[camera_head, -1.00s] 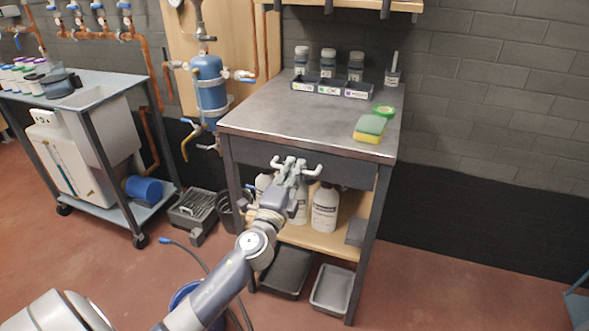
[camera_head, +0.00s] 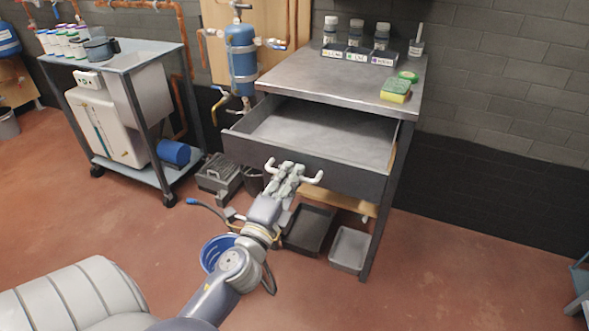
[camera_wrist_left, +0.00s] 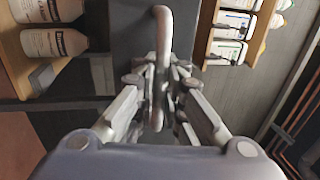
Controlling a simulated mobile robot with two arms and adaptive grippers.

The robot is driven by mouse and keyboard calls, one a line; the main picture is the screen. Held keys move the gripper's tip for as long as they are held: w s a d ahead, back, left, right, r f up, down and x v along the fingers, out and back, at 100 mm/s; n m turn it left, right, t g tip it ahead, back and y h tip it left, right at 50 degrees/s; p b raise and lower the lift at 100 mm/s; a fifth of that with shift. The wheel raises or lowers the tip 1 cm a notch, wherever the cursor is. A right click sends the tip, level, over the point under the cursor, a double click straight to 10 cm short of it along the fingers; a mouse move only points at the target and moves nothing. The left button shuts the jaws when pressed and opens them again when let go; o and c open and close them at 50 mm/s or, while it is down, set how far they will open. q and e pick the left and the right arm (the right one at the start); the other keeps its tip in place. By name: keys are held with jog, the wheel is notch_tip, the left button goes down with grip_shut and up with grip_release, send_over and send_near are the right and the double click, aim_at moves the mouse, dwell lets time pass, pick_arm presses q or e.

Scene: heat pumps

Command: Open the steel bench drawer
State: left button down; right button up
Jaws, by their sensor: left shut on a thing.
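The steel bench (camera_head: 300,80) stands against the wall in the head view. Its drawer (camera_head: 330,138) is pulled well out, and the inside looks empty. A pale bar handle (camera_head: 312,178) runs across the dark drawer front. My left gripper (camera_head: 286,172) is at the handle's middle, shut on it. In the left wrist view the handle (camera_wrist_left: 161,60) passes between the fingers of my left gripper (camera_wrist_left: 160,100), which close on it from both sides. My right gripper is not in view.
A blue-topped cart (camera_head: 130,58) stands at left.

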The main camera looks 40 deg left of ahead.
pick_arm(q)
jog(key=shift+s+d, duration=0.1)
jog(key=shift+s, duration=0.15)
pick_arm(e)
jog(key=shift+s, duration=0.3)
pick_arm(q)
jog(key=c, duration=2)
grip_release()
jog(key=shift+o, duration=0.2)
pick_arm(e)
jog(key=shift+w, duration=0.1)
